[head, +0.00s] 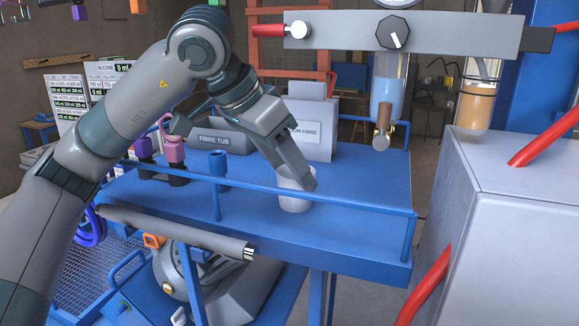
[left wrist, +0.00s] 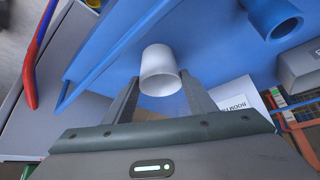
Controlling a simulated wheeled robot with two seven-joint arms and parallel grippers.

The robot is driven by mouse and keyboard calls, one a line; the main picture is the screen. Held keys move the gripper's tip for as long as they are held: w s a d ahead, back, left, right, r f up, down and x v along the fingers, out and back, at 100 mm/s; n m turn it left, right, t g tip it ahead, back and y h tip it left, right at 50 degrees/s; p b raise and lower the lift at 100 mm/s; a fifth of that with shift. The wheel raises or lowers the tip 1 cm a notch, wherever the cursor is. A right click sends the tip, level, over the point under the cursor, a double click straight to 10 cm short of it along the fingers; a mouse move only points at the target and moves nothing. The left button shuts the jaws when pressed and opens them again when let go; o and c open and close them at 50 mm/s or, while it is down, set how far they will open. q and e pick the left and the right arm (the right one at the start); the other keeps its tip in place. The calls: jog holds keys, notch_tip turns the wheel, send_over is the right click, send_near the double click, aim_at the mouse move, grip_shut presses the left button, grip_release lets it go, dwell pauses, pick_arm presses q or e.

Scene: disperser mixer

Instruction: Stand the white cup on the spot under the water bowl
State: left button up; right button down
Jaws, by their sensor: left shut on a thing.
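The white cup (head: 293,202) is at the blue table's front part, behind the blue rail, in the head view. My left gripper (head: 305,183) reaches down to it and is shut on it, with the cup upright. In the left wrist view the cup (left wrist: 158,64) sits between the two fingers (left wrist: 160,88). Whether its base touches the table is hard to tell. The water bowl (head: 387,97), a glass vessel with blue liquid and a brass tap below, hangs to the right of the cup. No marked spot is clear beneath it. My right gripper is not in view.
A blue rail (head: 345,204) runs along the blue table's (head: 375,165) front edge. A fibre tub (head: 222,139), a blue cup-like holder (head: 217,165) and a pink-topped item (head: 174,152) stand left. A grey cabinet (head: 510,235) with red handles stands right. The table under the bowl looks clear.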

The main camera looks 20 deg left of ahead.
pick_arm(q)
jog(key=o, duration=1)
jog(key=shift+o, duration=0.3)
jog(key=shift+a, duration=0.1)
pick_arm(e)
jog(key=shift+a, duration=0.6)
pick_arm(q)
jog(key=shift+r, duration=0.1)
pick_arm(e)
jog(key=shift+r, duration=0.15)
pick_arm(q)
jog(key=shift+r, duration=0.1)
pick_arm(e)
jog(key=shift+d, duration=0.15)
pick_arm(q)
jog(key=shift+s+a+r, duration=0.1)
jog(key=shift+s+r, duration=0.05)
jog(key=shift+r, duration=0.1)
jog(key=b+v, duration=0.3)
jog(key=v, duration=0.8)
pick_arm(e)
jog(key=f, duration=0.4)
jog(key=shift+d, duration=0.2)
